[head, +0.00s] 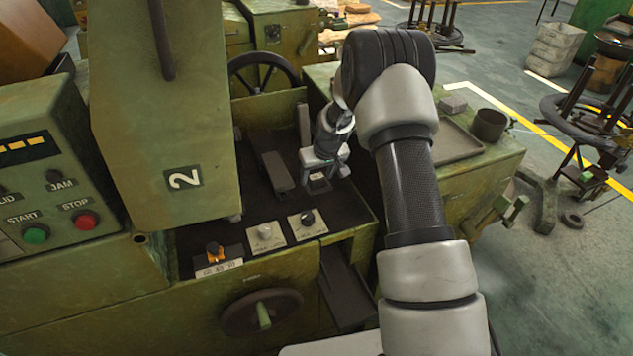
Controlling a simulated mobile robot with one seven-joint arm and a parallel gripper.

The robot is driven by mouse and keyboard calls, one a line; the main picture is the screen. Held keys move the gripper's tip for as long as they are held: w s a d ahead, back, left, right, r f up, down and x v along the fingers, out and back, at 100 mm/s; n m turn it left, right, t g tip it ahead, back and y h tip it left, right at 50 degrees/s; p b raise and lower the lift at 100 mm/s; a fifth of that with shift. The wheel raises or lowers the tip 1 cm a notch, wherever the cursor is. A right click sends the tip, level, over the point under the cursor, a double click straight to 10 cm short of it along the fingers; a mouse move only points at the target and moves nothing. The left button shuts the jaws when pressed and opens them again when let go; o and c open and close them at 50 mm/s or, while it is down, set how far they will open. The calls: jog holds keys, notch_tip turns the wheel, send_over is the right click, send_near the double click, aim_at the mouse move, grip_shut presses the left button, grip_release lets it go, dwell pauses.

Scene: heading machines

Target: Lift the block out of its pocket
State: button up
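My gripper (324,176) points down into the open bay of the green machine, at the right end of my arm's reach over the dark bed. Its two fingers look spread apart. A small dark piece with a pale edge (318,184) shows just below and between them; it may be the block in its pocket, but the gripper hides much of it. I cannot tell whether the fingers touch it.
A long dark bar (276,172) lies left of my gripper. Knobs on plates (265,232) line the bay's front edge. The raised green guard marked 2 (160,110) stands left. A tray (455,140), grey block (453,104) and dark cup (489,124) sit on the right-hand top.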

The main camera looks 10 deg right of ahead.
grip_shut()
jog(key=shift+r, duration=0.1)
jog(key=shift+w+r, duration=0.1)
